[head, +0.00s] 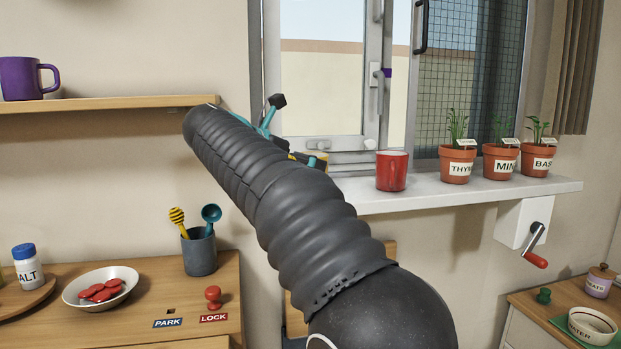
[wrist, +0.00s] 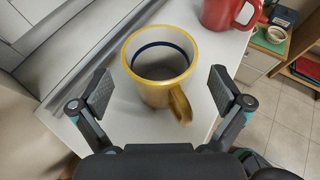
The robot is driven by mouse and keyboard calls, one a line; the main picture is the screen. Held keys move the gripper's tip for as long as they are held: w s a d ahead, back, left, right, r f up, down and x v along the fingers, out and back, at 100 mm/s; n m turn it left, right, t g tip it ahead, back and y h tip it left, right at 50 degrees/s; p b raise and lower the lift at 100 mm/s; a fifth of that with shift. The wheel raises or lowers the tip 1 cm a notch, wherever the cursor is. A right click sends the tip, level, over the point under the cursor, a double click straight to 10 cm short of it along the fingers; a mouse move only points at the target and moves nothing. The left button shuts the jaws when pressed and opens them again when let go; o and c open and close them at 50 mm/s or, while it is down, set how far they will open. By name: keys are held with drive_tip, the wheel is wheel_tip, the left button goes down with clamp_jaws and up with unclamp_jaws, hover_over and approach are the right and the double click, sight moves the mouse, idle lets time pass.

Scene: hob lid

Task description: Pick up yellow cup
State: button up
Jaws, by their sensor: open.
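The yellow cup (wrist: 150,92) stands upright on the white windowsill (wrist: 118,130) in the wrist view. It has a yellow outside, a pale inside with a dark ring, and a handle pointing toward the lower right. My gripper (wrist: 163,92) is open, with one finger on each side of the cup and visible space between each finger and the cup. In the head view my arm hides most of the cup; only a small yellowish piece (head: 318,155) shows beside the arm at the sill. My gripper (head: 275,118) is mostly hidden there too.
A red cup (head: 391,171) stands on the sill right of the yellow cup, with several herb pots (head: 457,163) farther right. The window frame (head: 330,143) rises behind. A purple mug (head: 28,78) sits on the left shelf (head: 110,104). A red-handled crank (head: 535,258) hangs below the sill.

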drive_tip(key=shift+x, duration=1.2)
drive_tip(key=c, duration=1.3)
drive_tip(key=shift+c, duration=0.2)
drive_tip(key=shift+r, duration=0.2)
